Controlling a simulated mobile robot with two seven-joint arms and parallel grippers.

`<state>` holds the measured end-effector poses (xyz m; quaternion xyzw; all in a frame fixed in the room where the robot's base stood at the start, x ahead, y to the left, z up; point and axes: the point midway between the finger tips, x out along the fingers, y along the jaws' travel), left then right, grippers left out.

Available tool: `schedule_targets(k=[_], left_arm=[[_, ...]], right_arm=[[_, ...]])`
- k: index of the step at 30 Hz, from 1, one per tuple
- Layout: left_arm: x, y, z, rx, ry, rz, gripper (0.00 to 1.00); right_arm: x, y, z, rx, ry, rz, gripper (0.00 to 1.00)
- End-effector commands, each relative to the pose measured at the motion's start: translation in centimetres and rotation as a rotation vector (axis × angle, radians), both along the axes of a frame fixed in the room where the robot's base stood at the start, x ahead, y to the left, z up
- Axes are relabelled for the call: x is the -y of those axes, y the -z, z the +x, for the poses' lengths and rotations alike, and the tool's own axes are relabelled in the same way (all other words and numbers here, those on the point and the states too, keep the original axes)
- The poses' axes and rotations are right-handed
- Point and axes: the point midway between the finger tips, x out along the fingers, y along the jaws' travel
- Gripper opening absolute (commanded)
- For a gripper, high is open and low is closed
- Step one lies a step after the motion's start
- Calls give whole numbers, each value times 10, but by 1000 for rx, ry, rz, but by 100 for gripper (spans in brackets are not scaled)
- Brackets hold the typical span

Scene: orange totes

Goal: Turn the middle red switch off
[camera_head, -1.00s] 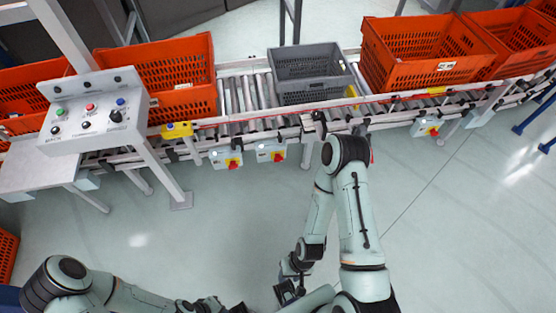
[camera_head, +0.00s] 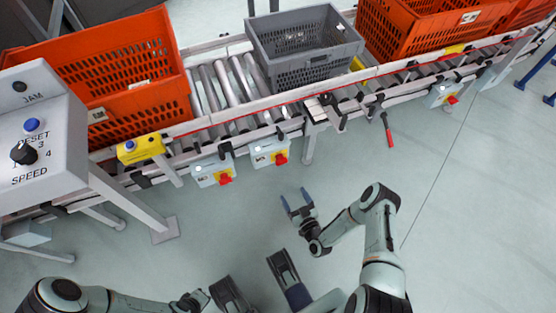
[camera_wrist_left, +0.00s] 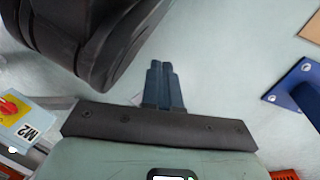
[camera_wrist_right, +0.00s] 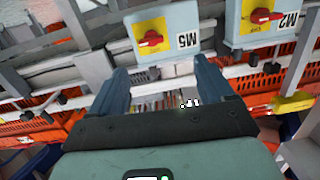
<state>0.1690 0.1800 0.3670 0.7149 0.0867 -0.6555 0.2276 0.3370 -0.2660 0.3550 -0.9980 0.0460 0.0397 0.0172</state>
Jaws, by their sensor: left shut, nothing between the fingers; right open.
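Three red rotary switches on yellow plates sit on pale grey boxes along the conveyor's front side. The middle red switch (camera_head: 281,158) is close to the left red switch (camera_head: 225,179); the right red switch (camera_head: 452,99) is farther off. My right gripper (camera_head: 298,195) is open and empty, its blue fingers toward the middle switch and apart from it. In the right wrist view, one red switch (camera_wrist_right: 150,38) shows ahead between the fingers, another (camera_wrist_right: 262,16) to the right. My left gripper (camera_wrist_left: 163,68) is shut and empty, over floor; a red switch (camera_wrist_left: 8,107) shows at that view's left edge.
The roller conveyor (camera_head: 215,85) carries orange totes (camera_head: 140,60) and a grey tote (camera_head: 310,60). A control panel (camera_head: 45,130) stands at the left. A red-handled part (camera_head: 387,130) hangs right of the middle switch. The floor before the conveyor is clear.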

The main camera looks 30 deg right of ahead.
Motion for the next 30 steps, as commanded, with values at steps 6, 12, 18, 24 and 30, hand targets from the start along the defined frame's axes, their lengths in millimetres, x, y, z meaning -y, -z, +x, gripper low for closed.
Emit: schedule_targets(k=[6, 12, 18, 24, 30], left_arm=[[-4, 13, 2, -1, -8, 8, 0], [-6, 27, -16, -60, -11, 4, 0], [-9, 46, -43, -151, -19, -1, 0], [-12, 56, -66, -227, -26, -6, 0], [-13, 60, -77, -264, -30, -9, 0]], right_arm=[[15, 2, 6, 79, 42, -44, 81], [18, 2, 38, 79, 40, -44, 81], [24, 2, 81, 78, 40, -44, 81], [28, 2, 115, 76, 39, -41, 81], [31, 1, 130, 75, 41, -41, 81]])
